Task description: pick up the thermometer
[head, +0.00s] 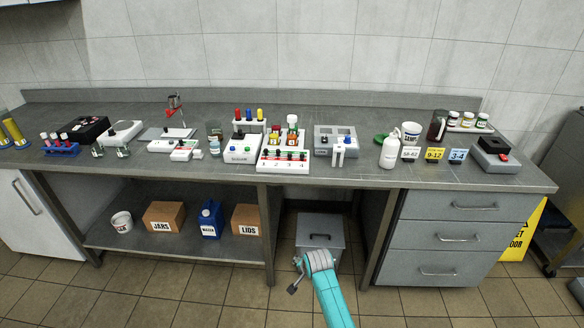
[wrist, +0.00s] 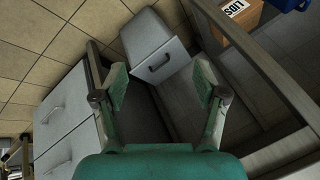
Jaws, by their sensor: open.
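I cannot pick out a thermometer with certainty. A small white upright item (head: 338,155) stands near the front edge of the bench, before a grey device; it is too small to tell what it is. My gripper (head: 297,273) is low in front of the bench, well below the top and apart from everything on it. In the wrist view my gripper (wrist: 161,88) has its two green-padded fingers wide apart, with nothing between them. The bench top is not in the wrist view.
The bench top (head: 370,178) is crowded with racks, devices and bottles, including a white squeeze bottle (head: 389,150) and numbered signs (head: 434,154). A grey bin with a handle (head: 319,232) stands underneath, beside drawers (head: 446,237). Floor in front is clear.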

